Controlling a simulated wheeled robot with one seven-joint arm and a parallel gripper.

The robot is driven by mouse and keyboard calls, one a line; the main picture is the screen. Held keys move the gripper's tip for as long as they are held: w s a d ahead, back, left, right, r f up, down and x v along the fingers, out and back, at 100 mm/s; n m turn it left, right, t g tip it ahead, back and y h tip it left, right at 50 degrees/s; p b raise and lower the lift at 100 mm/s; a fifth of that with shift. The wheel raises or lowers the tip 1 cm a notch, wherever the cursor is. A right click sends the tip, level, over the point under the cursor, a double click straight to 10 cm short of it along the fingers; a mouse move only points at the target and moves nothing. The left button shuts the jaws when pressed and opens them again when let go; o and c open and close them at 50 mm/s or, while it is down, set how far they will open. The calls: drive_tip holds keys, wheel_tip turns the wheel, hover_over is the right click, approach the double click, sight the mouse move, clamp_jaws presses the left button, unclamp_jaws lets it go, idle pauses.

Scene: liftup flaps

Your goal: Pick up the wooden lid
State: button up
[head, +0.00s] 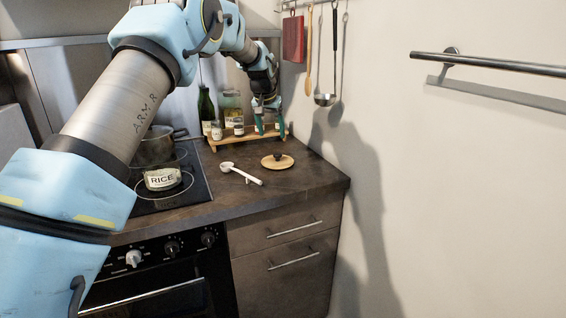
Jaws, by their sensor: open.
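My gripper (268,130) hangs from my arm above the counter, behind the lid in the picture and in front of the wooden spice rack. Its green fingers are apart and it holds nothing that I can see. The gripper and the lid are apart.
A white spoon (240,173) lies left of the lid. A RICE container (163,179) and a pot (157,147) stand on the stove. Jars and a green bottle (206,108) stand around the rack (194,142). Utensils hang on the wall. The counter's front right is clear.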

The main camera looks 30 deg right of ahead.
drive_tip(key=p, duration=0.2)
hover_over(277, 154)
drive_tip(key=s+a, duration=0.2)
wheel_tip(277, 154, down, 5)
drive_tip(key=shift+r, duration=0.1)
drive_tip(key=shift+p+x, duration=1.2)
drive_tip(key=shift+x, duration=1.55)
drive_tip(key=shift+d, duration=0.1)
drive_tip(key=shift+c, duration=0.4)
drive_tip(key=shift+r, duration=0.1)
clamp_jaws()
